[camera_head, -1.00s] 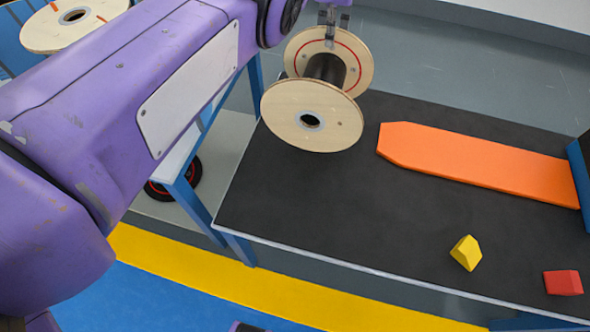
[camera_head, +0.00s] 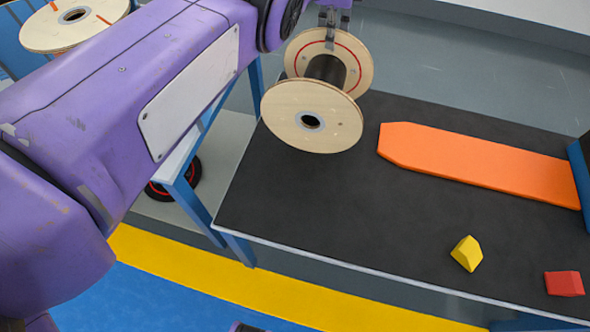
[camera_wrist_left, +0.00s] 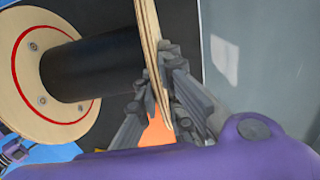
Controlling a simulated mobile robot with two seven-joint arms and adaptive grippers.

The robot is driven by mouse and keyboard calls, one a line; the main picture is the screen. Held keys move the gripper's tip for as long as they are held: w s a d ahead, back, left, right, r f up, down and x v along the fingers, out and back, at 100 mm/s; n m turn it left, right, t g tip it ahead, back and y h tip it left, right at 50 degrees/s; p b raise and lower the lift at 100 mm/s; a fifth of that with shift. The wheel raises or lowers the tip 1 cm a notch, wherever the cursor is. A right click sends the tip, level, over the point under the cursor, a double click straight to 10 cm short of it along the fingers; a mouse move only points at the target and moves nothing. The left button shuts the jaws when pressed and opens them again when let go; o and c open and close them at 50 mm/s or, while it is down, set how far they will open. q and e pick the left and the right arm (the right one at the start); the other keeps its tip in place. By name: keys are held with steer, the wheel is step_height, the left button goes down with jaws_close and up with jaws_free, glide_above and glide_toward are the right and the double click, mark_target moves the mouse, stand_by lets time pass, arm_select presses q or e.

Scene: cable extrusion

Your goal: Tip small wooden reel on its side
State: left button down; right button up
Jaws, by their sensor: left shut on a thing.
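The small wooden reel (camera_head: 312,118) has two pale round flanges and a dark core. It lies with its axis roughly level, its flanges standing on edge, over the back left corner of the black-topped table (camera_head: 330,205). My left gripper (camera_head: 333,28) is shut on the rim of the far flange. In the left wrist view the fingers (camera_wrist_left: 165,92) pinch that flange edge-on, and the dark core (camera_wrist_left: 92,68) and other flange with a red ring (camera_wrist_left: 30,75) show. Whether the reel touches the tabletop is unclear.
An orange board (camera_head: 480,163) lies at the table's right. A yellow block (camera_head: 466,253) and a red block (camera_head: 564,284) sit near the front edge. Another wooden reel (camera_head: 75,22) stands at the far left. The table's middle is clear.

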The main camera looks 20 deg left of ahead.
arm_select(q)
steer(key=shift+s+f, duration=0.35)
steer(key=shift+f, duration=0.1)
steer(key=c, duration=2.1)
jaws_free()
steer(key=shift+o, duration=1.4)
steer(key=shift+w+r, duration=0.1)
steer(key=shift+r, duration=0.1)
step_height(320, 180, up, 12)
